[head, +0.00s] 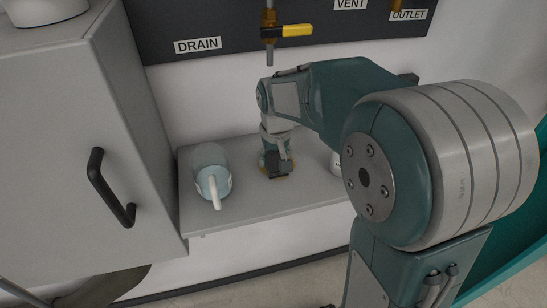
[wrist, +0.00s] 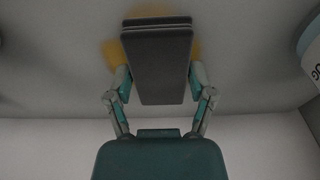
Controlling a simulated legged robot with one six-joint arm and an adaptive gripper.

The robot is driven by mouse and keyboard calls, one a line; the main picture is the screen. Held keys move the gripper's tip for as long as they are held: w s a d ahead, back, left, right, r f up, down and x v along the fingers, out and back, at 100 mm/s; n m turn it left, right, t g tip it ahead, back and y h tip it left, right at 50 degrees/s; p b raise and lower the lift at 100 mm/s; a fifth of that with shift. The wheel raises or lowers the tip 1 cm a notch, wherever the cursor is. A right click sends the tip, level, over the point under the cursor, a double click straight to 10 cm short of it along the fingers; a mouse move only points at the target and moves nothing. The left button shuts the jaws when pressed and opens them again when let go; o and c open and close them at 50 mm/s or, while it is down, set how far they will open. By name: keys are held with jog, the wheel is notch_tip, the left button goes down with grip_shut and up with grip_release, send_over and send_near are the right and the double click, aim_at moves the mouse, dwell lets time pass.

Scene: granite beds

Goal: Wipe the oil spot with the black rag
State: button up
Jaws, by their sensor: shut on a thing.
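My gripper (head: 277,165) is low over the grey shelf, shut on the black rag (head: 273,164). In the wrist view the rag (wrist: 157,60) is a dark folded block between the two fingers. The oil spot (head: 288,166) is a yellow-orange stain on the shelf, showing around the rag. In the wrist view the stain (wrist: 109,50) shows on both sides of the rag and its middle is hidden. The rag is over the spot; I cannot tell for sure whether it presses on the surface.
A white container (head: 336,164) stands to the right, partly behind my arm. A cabinet with a black handle (head: 112,190) is at the left. A yellow-handled drain valve (head: 287,31) is above.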

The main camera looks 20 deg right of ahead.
jog(key=shift+d, duration=0.9)
jog(key=shift+a+f, duration=0.15)
jog(key=shift+a, duration=1.05)
jog(key=shift+d, duration=1.15)
jog(key=shift+a+r, duration=0.2)
jog(key=shift+a, duration=1.05)
jog(key=shift+r, duration=0.1)
jog(key=shift+d+r, duration=0.1)
jog(key=shift+r, duration=0.75)
